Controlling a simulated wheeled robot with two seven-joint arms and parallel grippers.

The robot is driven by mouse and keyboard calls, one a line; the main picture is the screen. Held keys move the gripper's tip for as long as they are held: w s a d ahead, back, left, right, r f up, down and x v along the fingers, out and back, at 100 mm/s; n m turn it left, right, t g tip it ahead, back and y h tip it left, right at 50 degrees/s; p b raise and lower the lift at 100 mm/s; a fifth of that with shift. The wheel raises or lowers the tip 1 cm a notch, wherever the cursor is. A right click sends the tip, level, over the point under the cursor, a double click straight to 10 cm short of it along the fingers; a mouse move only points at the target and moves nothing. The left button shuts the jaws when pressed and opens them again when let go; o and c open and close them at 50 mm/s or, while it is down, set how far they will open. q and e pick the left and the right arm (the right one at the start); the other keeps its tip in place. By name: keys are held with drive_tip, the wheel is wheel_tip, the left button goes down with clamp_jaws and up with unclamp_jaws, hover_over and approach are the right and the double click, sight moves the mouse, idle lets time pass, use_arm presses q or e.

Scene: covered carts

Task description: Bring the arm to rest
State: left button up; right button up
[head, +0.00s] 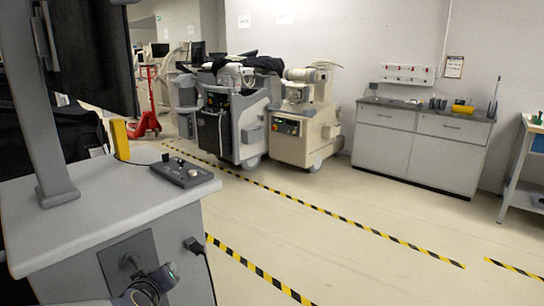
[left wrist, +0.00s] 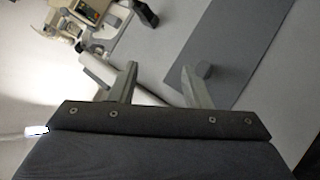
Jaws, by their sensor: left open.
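My left gripper (left wrist: 160,78) shows in the left wrist view with its two fingers spread apart and nothing held between them. In the head view, part of my arm shows at the bottom left, in front of a grey cart (head: 60,235); the gripper itself cannot be made out there. My right gripper is in neither view.
The grey cart carries a post with a dark screen (head: 92,55), a yellow block (head: 120,140) and a control box (head: 181,172). Two medical carts (head: 232,122) (head: 303,128) stand behind, with a grey cabinet (head: 420,145) at the wall. The striped floor to the right is clear.

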use_arm(q)
drive_tip(key=s+d+r+m+g+h, duration=0.1)
drive_tip(key=s+d+r+m+h, duration=0.15)
drive_tip(key=s, duration=0.45)
drive_tip(key=s+d+r+m+g+h, duration=0.1)
drive_tip(key=s+d+h, duration=0.2)
drive_tip(key=s, duration=0.3)
drive_tip(key=s+d+f+m+g+p, duration=0.1)
drive_tip(key=s+g, duration=0.1)
drive_tip(key=s, duration=0.7)
drive_tip(key=s+f+m+g, duration=0.2)
drive_tip(key=s+g, duration=0.1)
drive_tip(key=s, duration=0.5)
wheel_tip(320, 180, up, 13)
drive_tip(key=p, duration=1.3)
drive_tip(key=shift+w, duration=0.15)
drive_tip(key=shift+f, duration=0.1)
